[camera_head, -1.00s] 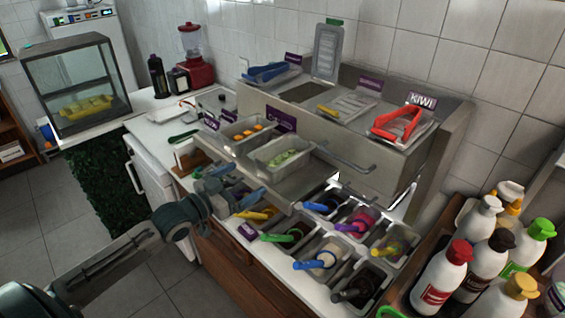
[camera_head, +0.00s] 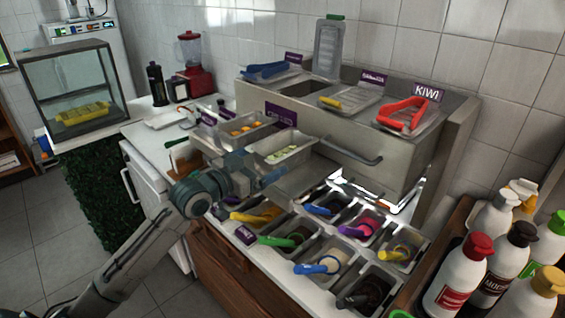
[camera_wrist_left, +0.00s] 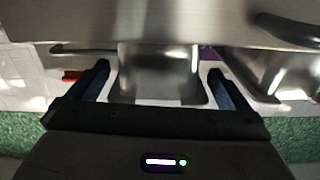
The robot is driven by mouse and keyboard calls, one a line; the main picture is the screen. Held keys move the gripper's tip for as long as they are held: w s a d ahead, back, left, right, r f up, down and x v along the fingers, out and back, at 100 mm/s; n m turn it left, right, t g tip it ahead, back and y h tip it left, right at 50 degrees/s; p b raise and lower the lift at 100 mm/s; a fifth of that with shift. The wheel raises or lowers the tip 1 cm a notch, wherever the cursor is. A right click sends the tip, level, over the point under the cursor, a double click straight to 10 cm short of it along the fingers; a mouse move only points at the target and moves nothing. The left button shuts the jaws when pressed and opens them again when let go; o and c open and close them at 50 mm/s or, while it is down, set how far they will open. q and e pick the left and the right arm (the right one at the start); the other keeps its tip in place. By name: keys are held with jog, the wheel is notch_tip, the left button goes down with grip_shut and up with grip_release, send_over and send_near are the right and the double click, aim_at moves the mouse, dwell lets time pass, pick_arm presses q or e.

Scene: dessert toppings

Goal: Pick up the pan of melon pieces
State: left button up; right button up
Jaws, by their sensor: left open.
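A steel pan with pale green pieces (camera_head: 301,156) sits on the raised ledge of the counter. Beside it to the left is a steel pan with orange pieces (camera_head: 240,141). Their purple signs are too small to read, so I cannot tell by label which holds melon. My left gripper (camera_head: 264,180) is just in front of and below the pale green pan. In the left wrist view my left gripper (camera_wrist_left: 160,82) is open, with a steel block-like surface (camera_wrist_left: 158,70) showing between its fingers. Whether they touch it cannot be told. My right gripper is not in view.
A steel holder (camera_head: 310,125) rises behind the pans, with red tongs (camera_head: 404,113) on top. Several small tubs with coloured handles, such as the green one (camera_head: 278,241), lie at the front right. Bottles (camera_head: 460,275) stand at the lower right.

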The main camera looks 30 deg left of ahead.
aim_at(272, 155)
pick_arm(q)
jog(key=shift+b+x, duration=0.45)
jog(key=shift+x, duration=1.45)
jog(key=shift+r, duration=0.1)
jog(key=c, duration=1)
jog(key=shift+c, duration=1.4)
jog(key=shift+r, duration=0.15)
